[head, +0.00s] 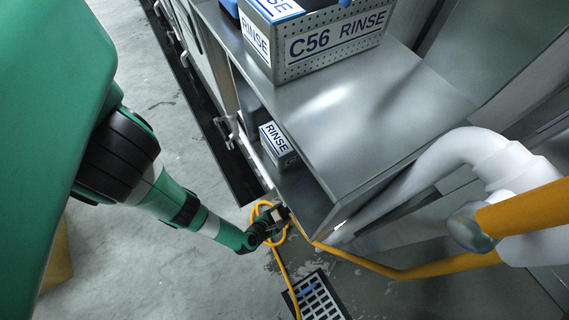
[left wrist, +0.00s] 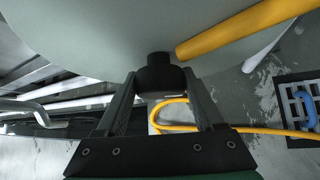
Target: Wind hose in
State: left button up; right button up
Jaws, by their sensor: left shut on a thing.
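The yellow hose (head: 282,268) shows as a loose loop around the end of my left gripper (head: 276,219), and a length runs from it down to the floor drain. In the left wrist view the hose (left wrist: 172,103) loops behind the fingers and runs right to the drain. The left gripper (left wrist: 160,88) is shut on a black knob (left wrist: 158,70), which stands against a large grey rounded surface (left wrist: 110,30). What the knob belongs to is hard to tell. My right gripper is not in view.
A drain grate (head: 322,302) with a blue thing on it lies in the floor below the gripper. A steel bench (head: 350,110) carries a perforated RINSE crate (head: 330,42); a smaller RINSE box (head: 278,140) sits beneath. White pipes (head: 440,160) and yellow pipe (head: 430,270) stand right.

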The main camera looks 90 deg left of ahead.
pick_arm(q)
jog(key=o, duration=1.3)
jog(key=shift+o, duration=0.2)
jog(key=shift+s+d+r+p, duration=0.15)
jog(key=shift+d+r+p, duration=0.1)
jog(key=shift+r+p, duration=0.2)
jog(key=p+v, duration=0.6)
jog(key=v, duration=0.4)
jog(key=shift+s+d, duration=0.2)
